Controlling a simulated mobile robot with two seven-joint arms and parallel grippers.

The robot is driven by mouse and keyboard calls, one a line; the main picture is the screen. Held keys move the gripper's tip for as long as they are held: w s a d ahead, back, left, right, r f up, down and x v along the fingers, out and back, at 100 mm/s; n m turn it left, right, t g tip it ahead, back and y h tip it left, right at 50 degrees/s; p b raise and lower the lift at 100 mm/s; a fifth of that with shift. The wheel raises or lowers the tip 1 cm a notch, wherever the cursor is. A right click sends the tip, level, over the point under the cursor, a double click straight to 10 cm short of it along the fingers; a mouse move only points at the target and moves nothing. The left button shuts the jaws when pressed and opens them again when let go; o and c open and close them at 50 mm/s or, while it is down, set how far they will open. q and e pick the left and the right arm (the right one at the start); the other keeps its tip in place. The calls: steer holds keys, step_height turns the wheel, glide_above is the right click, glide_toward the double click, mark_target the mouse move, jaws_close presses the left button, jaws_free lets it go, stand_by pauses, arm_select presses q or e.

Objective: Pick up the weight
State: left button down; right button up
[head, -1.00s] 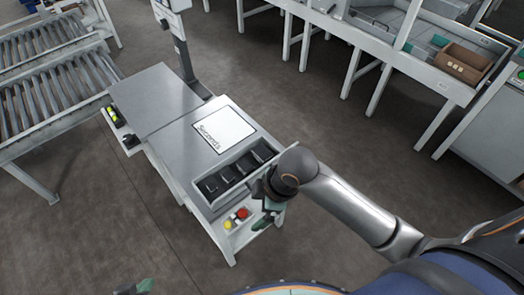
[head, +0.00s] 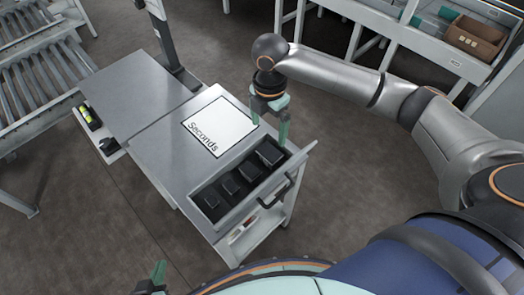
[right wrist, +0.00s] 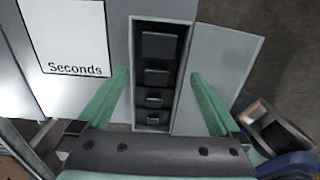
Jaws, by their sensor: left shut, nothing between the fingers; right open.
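Several black block weights of graded size lie in a row in the open drawer (head: 228,222). The largest weight (head: 270,153) is at the far right end, and the smallest weight (head: 212,201) is at the near left end. In the right wrist view the largest weight (right wrist: 160,45) is at the top of the row. My right gripper (head: 270,130) is open and empty, pointing down above the large-weight end of the drawer. Its fingers (right wrist: 160,76) straddle the row in the wrist view, apart from the weights. My left gripper (head: 155,276) is shut and empty at the bottom edge, partly cut off.
A white "Seconds" sheet (head: 219,126) lies on the grey cabinet top beside the drawer. The drawer front carries a dark handle (head: 274,194). Small coloured items (head: 241,232) sit on a lower shelf. A post (head: 165,38) stands behind the bench; roller conveyors (head: 32,85) are left.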

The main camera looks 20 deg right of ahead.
mark_target(269, 151)
step_height(269, 151, down, 8)
steer(key=shift+w+r+b, duration=0.15)
steer(key=shift+b, duration=0.35)
steer(key=shift+w+d+f+b, duration=0.1)
steer(key=shift+d+f+b, duration=0.15)
steer(key=shift+f, duration=1.1)
steer(key=shift+d+f+b, duration=0.15)
steer(key=shift+d+f, duration=0.05)
steer(key=shift+f, duration=1.15)
steer(key=shift+c, duration=0.2)
jaws_close()
steer(key=shift+w+r, duration=0.1)
steer(key=shift+r, duration=0.1)
